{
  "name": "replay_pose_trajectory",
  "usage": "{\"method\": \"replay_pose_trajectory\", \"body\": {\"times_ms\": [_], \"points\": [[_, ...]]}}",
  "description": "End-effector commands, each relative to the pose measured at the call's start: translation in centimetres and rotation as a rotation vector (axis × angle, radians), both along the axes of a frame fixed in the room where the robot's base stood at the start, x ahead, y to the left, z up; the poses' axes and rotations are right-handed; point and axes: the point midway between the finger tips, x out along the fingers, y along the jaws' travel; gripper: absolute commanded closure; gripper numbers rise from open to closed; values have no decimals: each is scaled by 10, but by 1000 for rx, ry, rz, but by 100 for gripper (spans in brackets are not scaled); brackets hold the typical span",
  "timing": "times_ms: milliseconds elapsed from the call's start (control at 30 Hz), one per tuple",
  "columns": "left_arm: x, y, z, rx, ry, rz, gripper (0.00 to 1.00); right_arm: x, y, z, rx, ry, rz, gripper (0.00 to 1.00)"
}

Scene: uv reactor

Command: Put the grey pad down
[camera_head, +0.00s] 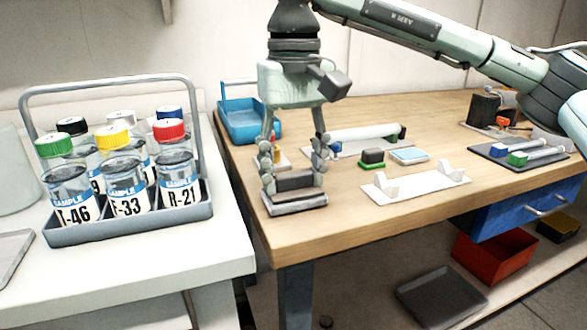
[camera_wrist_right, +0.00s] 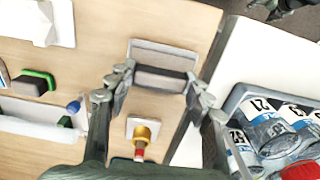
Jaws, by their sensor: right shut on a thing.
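My right gripper (camera_head: 295,180) points down over the near left corner of the wooden table. It is shut on the grey pad (camera_head: 297,180), a dark block gripped by its two ends. Just below the pad is a shallow light-grey holder (camera_head: 294,204) at the table's edge. In the right wrist view the pad (camera_wrist_right: 160,80) is between the fingertips, with the holder's pale rim (camera_wrist_right: 163,46) showing beside it. I cannot tell whether the pad rests in the holder or is slightly above it.
A grey carrier (camera_head: 130,228) of capped sample bottles stands on the white counter at left. Behind the gripper are a blue tray (camera_head: 240,125) and a yellow-and-red piece (camera_wrist_right: 143,135). To the right are a green-edged pad (camera_head: 372,158) and a white stand (camera_head: 415,189).

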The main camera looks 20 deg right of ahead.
Motion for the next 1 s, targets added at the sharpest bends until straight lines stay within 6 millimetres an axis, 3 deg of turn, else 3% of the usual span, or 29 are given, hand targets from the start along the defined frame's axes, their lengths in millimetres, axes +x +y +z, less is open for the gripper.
{"method": "replay_pose_trajectory", "body": {"times_ms": [67,100,267,667,767,1000], "points": [[-1,0,0,1,2,0,13,0,0,-3,0,1,0,72],[-2,-1,3,1,0,-1,13,0,0,-3,-1,1,0,48],[-3,-2,8,-1,-7,-2,13,0,0,-2,-1,0,0,28],[-5,1,6,1,0,1,13,0,0,4,0,-1,0,28],[-4,2,-1,2,6,4,13,1,1,17,1,-4,1,28],[1,1,3,1,-5,3,13,0,1,71,1,-3,0,28]]}}
